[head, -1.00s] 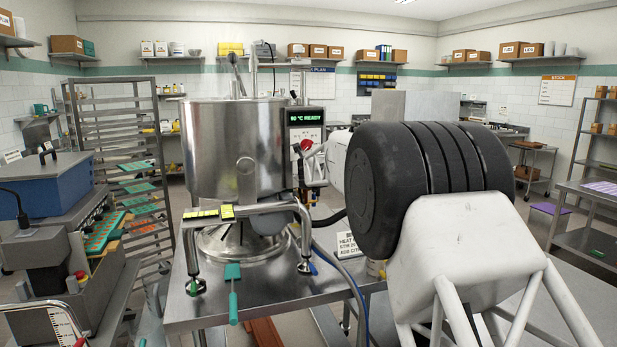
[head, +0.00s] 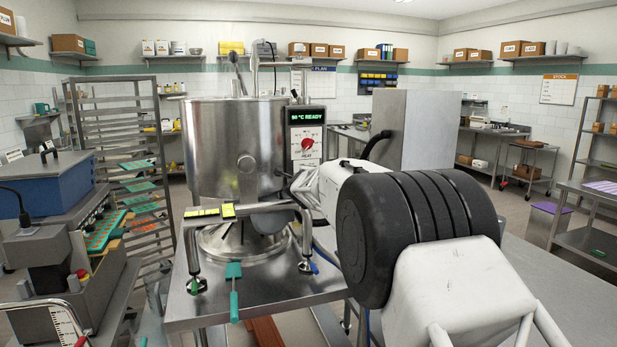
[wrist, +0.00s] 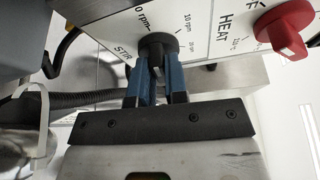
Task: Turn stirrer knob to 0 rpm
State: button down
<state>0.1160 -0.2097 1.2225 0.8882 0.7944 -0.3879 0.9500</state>
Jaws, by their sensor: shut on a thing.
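Which mark the knob points to is not clear. In the head view the control panel (head: 292,150) is on the front right of the steel kettle (head: 225,150). There my wrist hides the stirrer knob and the fingertips.
The red HEAT knob (wrist: 285,27) is close to the right of the stirrer knob in the wrist view. It also shows in the head view (head: 307,144), under a display (head: 306,116) reading "90 °C READY". A dark hose (wrist: 90,99) runs beside my gripper. The kettle's steel table (head: 270,306) lies below.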

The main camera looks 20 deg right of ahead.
jog(key=shift+n, duration=0.6)
jog(key=c, duration=1.1)
grip_release()
jog(key=shift+c, duration=0.2)
jog(key=shift+s, duration=0.15)
jog(key=v, duration=0.7)
jog(key=shift+s+a+f, duration=0.2)
jog(key=shift+f, duration=0.05)
